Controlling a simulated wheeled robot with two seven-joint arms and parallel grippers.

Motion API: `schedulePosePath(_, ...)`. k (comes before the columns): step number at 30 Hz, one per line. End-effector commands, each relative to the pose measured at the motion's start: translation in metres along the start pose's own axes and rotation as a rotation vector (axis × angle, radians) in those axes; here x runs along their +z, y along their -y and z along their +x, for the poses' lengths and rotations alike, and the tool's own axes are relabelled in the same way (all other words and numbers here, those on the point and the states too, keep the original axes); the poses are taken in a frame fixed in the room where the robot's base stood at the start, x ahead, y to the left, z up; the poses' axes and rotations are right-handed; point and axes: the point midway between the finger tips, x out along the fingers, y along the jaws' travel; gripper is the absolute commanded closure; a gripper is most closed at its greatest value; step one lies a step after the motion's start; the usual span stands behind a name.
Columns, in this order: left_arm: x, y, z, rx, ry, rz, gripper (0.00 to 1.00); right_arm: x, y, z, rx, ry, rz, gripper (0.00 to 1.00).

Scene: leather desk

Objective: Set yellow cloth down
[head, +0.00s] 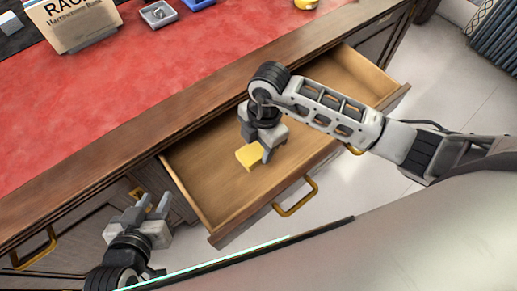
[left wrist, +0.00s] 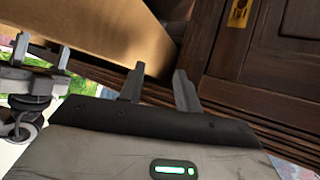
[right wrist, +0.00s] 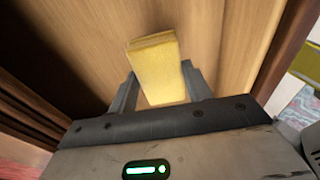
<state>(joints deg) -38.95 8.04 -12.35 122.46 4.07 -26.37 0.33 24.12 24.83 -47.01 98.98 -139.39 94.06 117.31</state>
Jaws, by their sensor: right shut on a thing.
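The yellow cloth (head: 249,156) is a small folded block, held between the fingers of my right gripper (head: 257,152). In the head view they are over the inside of the open wooden drawer (head: 215,185). In the right wrist view the cloth (right wrist: 157,70) stands up between the two fingers, with the bare wooden drawer behind it. I cannot tell whether the cloth touches the drawer bottom. My left gripper (head: 151,206) is open and empty, low in front of the desk, left of the drawer. Its parted fingers also show in the left wrist view (left wrist: 160,88).
The desk top (head: 90,125) is red leather with a dark wooden edge. The drawer has a brass handle (head: 296,197). The drawer bottom around the cloth looks clear.

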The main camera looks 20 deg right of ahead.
Motion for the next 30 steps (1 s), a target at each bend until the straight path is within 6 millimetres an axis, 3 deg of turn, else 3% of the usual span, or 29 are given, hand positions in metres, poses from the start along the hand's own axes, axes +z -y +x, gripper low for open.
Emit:
schedulePosePath(6,0.002,0.000,0.000,0.001,0.003,-0.004,0.67,0.004,-0.001,0.029,-0.002,0.000,0.000,0.72)
schedulePosePath(18,0.003,0.000,0.001,0.001,0.002,-0.005,0.67,0.005,-0.001,0.035,0.000,0.001,-0.001,0.72)
schedulePosePath(19,0.003,0.000,0.001,0.002,0.001,-0.006,0.67,0.005,-0.001,0.035,0.000,0.001,-0.001,0.45)
schedulePosePath(21,0.002,0.000,0.001,0.002,0.001,-0.006,0.67,0.005,-0.001,0.034,0.000,0.001,-0.001,0.29)
schedulePosePath(30,0.001,0.000,0.000,0.001,0.000,-0.006,0.67,0.004,-0.001,0.032,0.000,0.000,0.000,0.29)
